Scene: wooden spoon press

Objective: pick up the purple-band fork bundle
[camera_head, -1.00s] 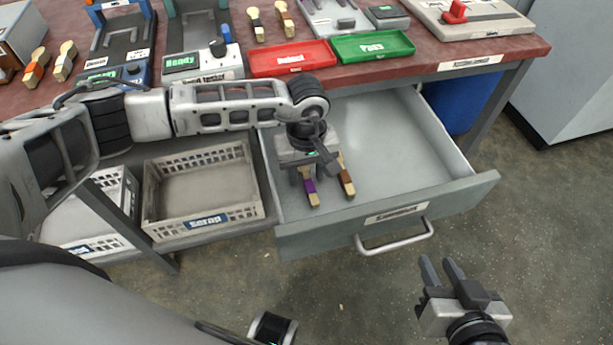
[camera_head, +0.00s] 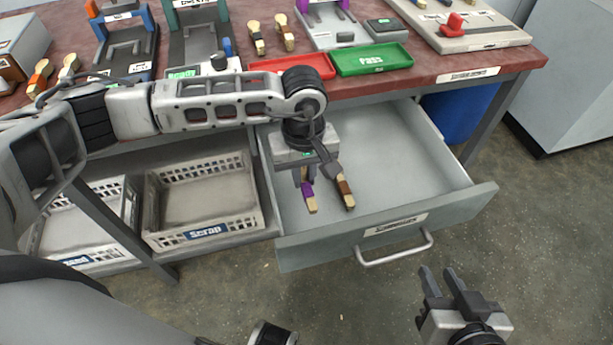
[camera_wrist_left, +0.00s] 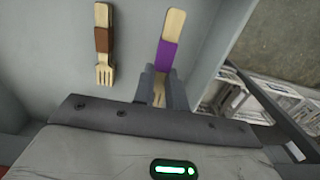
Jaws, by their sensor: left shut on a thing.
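The purple-band fork bundle (camera_head: 309,194) is a pale wooden bundle with a purple band, inside the open drawer near its left side. My left gripper (camera_head: 304,178) reaches down over it and is shut on it. In the left wrist view, the purple-band fork bundle (camera_wrist_left: 168,50) rises from between the fingers of my left gripper (camera_wrist_left: 160,88); its lower end is partly hidden there. A brown-band fork bundle (camera_head: 345,190) lies just to the right, apart from the fingers; the left wrist view shows its tines (camera_wrist_left: 104,72). My right gripper (camera_head: 444,283) is open and empty over the floor.
The drawer (camera_head: 400,155) is pulled out under the red bench top (camera_head: 440,65), its right part bare. A scrap basket (camera_head: 205,232) stands left of it. A red tray (camera_head: 262,66) and green Pass tray (camera_head: 370,60) sit on the bench above.

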